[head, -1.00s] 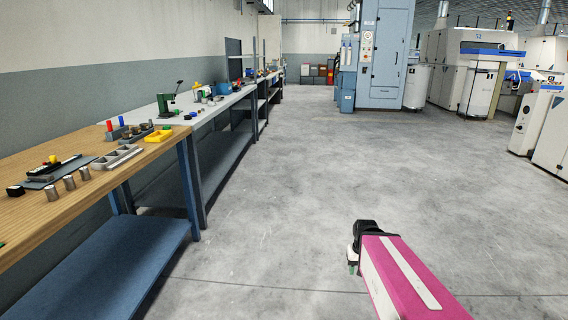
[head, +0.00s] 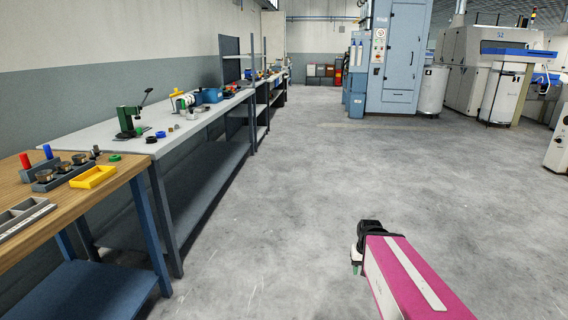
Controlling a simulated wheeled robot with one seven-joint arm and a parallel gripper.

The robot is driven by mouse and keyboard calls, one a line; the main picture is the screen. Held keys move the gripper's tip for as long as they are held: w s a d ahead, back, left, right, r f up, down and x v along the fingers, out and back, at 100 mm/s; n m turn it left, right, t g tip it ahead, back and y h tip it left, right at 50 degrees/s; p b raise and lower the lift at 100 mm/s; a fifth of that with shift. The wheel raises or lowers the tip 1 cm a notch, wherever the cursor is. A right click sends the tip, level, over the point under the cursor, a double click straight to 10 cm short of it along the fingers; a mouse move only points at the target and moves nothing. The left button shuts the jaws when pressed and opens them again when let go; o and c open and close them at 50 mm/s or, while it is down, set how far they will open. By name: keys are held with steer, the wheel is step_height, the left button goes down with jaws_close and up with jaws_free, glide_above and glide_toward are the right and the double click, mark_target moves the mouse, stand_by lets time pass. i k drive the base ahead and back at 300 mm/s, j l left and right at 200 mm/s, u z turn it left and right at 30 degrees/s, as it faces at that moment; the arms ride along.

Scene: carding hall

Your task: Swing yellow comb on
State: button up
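A small yellow part (head: 177,92) stands up on the grey bench, beside a pale round part and a blue rounded body (head: 207,96). It may be the yellow comb, but it is too small to tell its shape or position surely. My gripper (head: 356,265) is at the lower middle of the head view, over the floor and far from the benches. The pink arm link behind it hides part of it. Whether its fingers are open or shut cannot be made out.
The grey bench (head: 170,138) holds a green hand press (head: 130,120) and small rings. The nearer wooden bench (head: 112,183) carries a yellow tray (head: 93,177) and a grey divided tray (head: 20,217). The floor (head: 300,170) right of the benches is clear. Blue and white machines stand beyond.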

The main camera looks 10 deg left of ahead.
mark_target(176, 93)
steer(key=i+u, duration=0.1)
steer(key=i, duration=0.8)
steer(key=i+l+u, duration=0.1)
steer(key=i, duration=0.75)
steer(key=i+u, duration=0.3)
steer(key=i, duration=0.15)
steer(key=i+u, duration=0.25)
steer(key=i, duration=0.2)
steer(key=i+l+u, duration=0.15)
steer(key=i+u, duration=0.15)
steer(key=i, duration=0.15)
steer(key=i+l+u, duration=0.3)
steer(key=i, duration=0.15)
steer(key=i+l+u, duration=0.1)
steer(key=i+u, duration=0.3)
steer(key=i, duration=0.15)
steer(key=i+l+u, duration=0.35)
steer(key=i, duration=0.2)
steer(key=i+l+u, duration=0.4)
steer(key=k, duration=0.1)
steer(key=k+j, duration=0.95)
steer(key=k, duration=0.15)
steer(key=k+j+z, duration=0.1)
steer(key=k+j, duration=0.45)
steer(key=j, duration=0.2)
steer(key=k+j, duration=0.6)
steer(key=i, duration=0.2)
steer(key=j+z, duration=0.05)
